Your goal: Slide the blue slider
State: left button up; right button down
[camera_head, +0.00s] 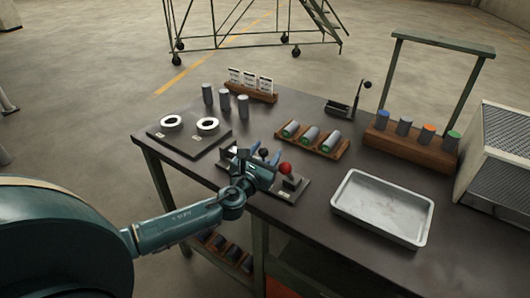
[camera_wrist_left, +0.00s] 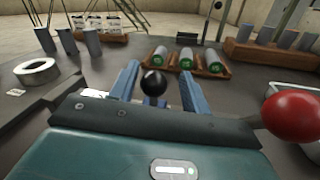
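My left gripper (camera_head: 265,154) is over a dark control panel (camera_head: 294,192) on the workbench. In the left wrist view its two blue fingers (camera_wrist_left: 159,70) stand apart, open. A round black knob (camera_wrist_left: 154,83) shows between the fingers, with a gap on both sides; whether it touches anything is not clear. A red ball knob (camera_head: 285,169) stands on the panel just right of the gripper, and it is large at the right edge of the left wrist view (camera_wrist_left: 294,115). I cannot make out a blue slider; the gripper hides part of the panel. My right gripper is not in view.
Left of the panel is a plate with two white rings (camera_head: 208,124). Grey cylinders (camera_head: 243,106) stand behind. A wooden rack (camera_head: 312,140) holds cylinders lying down. A metal tray (camera_head: 384,237) and a wooden block with coloured-top cylinders (camera_head: 381,134) are to the right.

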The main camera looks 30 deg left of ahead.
pick_arm(q)
jog(key=s+d, duration=0.1)
jog(key=s, duration=1.2)
jog(key=shift+d+b, duration=0.25)
jog(key=shift+b, duration=0.15)
jog(key=s+d+f+n+g+h+p, duration=0.1)
jog(key=s+d+f+n, duration=0.6)
jog(key=n, duration=1)
jog(key=s+d+f+n+g+h+p, duration=0.1)
jog(key=s+d+f+n+g+h, duration=0.3)
jog(key=n, duration=1.3)
jog(key=s+d+f+g, duration=0.2)
jog(key=s+d, duration=0.1)
jog(key=d, duration=0.1)
jog(key=shift+s+d+f+p, duration=0.15)
jog(key=shift+d+f+p, duration=0.2)
jog(key=shift+f, duration=0.05)
